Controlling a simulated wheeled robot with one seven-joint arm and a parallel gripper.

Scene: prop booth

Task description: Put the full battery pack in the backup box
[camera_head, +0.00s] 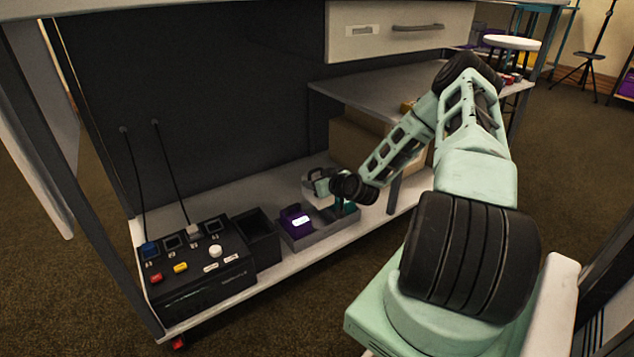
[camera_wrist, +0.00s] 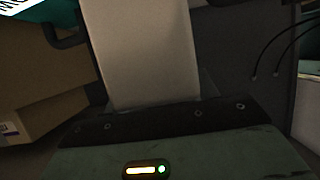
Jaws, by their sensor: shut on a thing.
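My gripper (camera_head: 315,189) is at the end of the arm, low over the shelf and just behind the grey tray (camera_head: 322,238). In the wrist view a pale grey block (camera_wrist: 145,50) fills the middle, right against the gripper body, and appears to be held. Its label and charge marks are not visible. A purple pack (camera_head: 294,219) with a white label lies in the left part of the tray. A teal thing (camera_head: 349,208) shows at the tray's right end, partly behind my wrist. A black open box (camera_head: 256,236) stands left of the tray; its inside is dark.
A black console (camera_head: 200,270) with buttons and several sockets stands at the shelf's left end, with two cables rising to the dark back panel (camera_head: 230,110). Cardboard boxes (camera_head: 352,146) stand behind my wrist. The tabletop and drawer (camera_head: 400,30) hang above the shelf.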

